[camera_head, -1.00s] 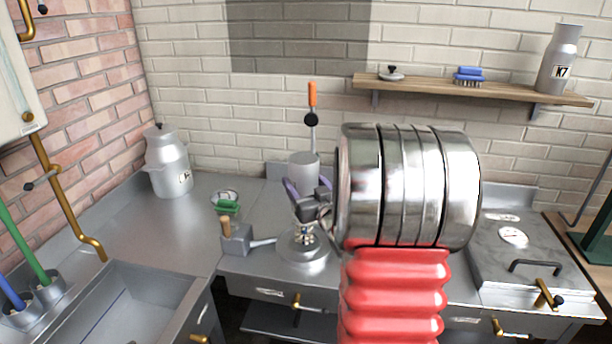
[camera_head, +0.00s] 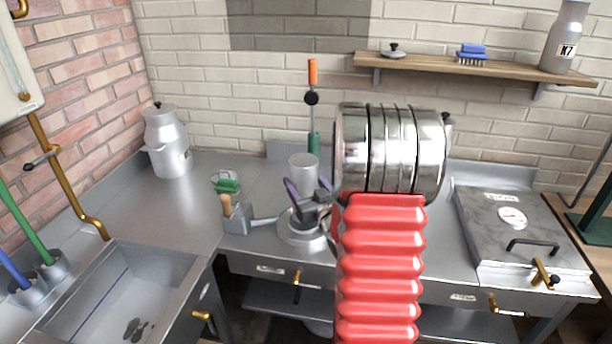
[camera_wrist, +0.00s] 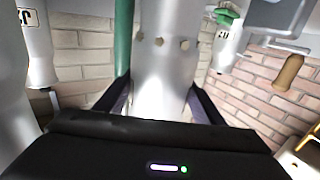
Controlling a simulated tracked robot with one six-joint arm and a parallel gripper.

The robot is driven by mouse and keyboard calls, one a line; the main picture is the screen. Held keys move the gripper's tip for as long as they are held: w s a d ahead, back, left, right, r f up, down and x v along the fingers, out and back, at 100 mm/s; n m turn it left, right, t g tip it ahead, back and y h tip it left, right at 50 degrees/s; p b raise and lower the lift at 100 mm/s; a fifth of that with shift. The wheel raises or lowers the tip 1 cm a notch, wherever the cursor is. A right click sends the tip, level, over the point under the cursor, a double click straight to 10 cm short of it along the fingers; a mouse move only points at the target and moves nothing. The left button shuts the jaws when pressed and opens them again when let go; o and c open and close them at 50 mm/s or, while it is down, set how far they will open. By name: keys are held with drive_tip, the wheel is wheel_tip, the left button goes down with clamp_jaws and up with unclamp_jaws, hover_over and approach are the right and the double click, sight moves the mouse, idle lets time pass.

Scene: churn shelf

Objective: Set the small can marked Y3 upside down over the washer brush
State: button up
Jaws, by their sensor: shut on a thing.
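A small grey can (camera_head: 303,174) is held in my gripper (camera_head: 308,192), whose purple fingers are shut on its sides. Its broad flat end faces up. In the wrist view the can (camera_wrist: 165,60) stands between both fingers (camera_wrist: 160,100); no Y3 mark can be read. The can is over the round metal washer (camera_head: 296,236) on the counter. The washer brush is hidden behind my gripper and the can, so I cannot tell whether the can touches it or sits around it.
A lidded can (camera_head: 168,145) stands at the back left. A metal block with a wooden handle (camera_head: 226,206) and a green brush (camera_head: 227,185) are left of the washer. An orange-handled tool (camera_head: 313,75) rises behind the held can. Can K7 (camera_head: 567,40) stands on the shelf (camera_head: 430,63).

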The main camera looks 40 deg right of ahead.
drive_tip(key=shift+f, duration=0.95)
drive_tip(key=shift+f, duration=0.25)
drive_tip(key=o, duration=1.4)
drive_tip(key=shift+c, duration=0.2)
drive_tip(key=shift+s, duration=0.1)
